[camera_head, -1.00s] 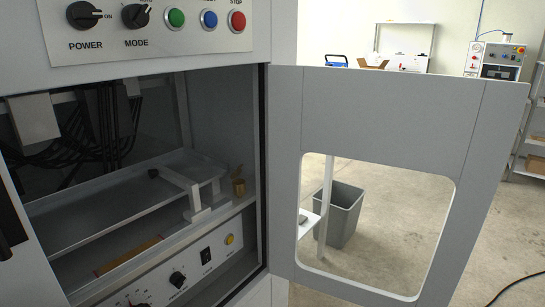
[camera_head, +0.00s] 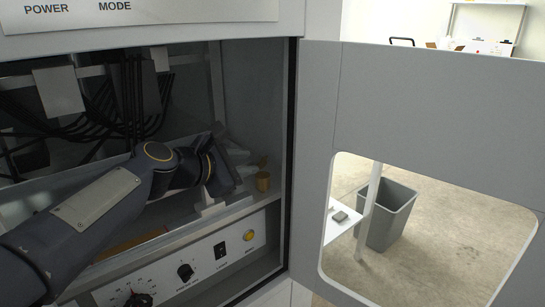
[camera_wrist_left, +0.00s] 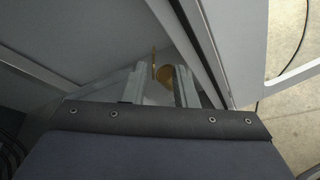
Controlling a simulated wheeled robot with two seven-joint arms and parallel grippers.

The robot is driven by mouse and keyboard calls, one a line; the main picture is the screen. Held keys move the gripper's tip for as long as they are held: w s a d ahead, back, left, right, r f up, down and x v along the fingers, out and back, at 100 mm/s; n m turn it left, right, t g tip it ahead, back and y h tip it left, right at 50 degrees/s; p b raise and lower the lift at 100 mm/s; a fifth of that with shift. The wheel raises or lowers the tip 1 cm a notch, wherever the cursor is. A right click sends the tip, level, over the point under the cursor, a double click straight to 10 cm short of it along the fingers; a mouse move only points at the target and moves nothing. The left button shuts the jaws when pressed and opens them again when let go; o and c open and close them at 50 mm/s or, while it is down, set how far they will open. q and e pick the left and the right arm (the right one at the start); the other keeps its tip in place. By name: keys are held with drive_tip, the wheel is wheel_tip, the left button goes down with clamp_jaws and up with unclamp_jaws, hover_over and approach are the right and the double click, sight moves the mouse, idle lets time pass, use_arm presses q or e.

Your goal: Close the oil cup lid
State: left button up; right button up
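The oil cup (camera_head: 263,182) is a small brass cup on the right end of the ledge inside the machine's open compartment. In the left wrist view its round brass body (camera_wrist_left: 166,77) shows beyond my fingers, and its lid (camera_wrist_left: 153,62) appears as a thin upright piece beside it, standing open. My left gripper (camera_wrist_left: 160,70) is open, its two fingers apart and pointing toward the cup, with cup and lid seen between them. In the head view my left arm reaches into the compartment, and its hand is just left of the cup. My right gripper is not in view.
The compartment's right wall and the open grey door (camera_head: 410,90) stand close to the cup's right. The control panel (camera_head: 190,262) with knobs lies below the ledge. Black cables (camera_head: 130,110) hang at the back. A grey bin (camera_head: 388,215) stands beyond the door window.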

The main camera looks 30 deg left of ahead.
sight(265, 157)
use_arm(q)
drive_tip(key=shift+n, duration=0.3)
drive_tip(key=x, duration=0.8)
drive_tip(key=shift+w+a+r+b, duration=0.2)
drive_tip(key=shift+a+r+b, duration=0.1)
drive_tip(key=shift+r, duration=0.05)
clamp_jaws()
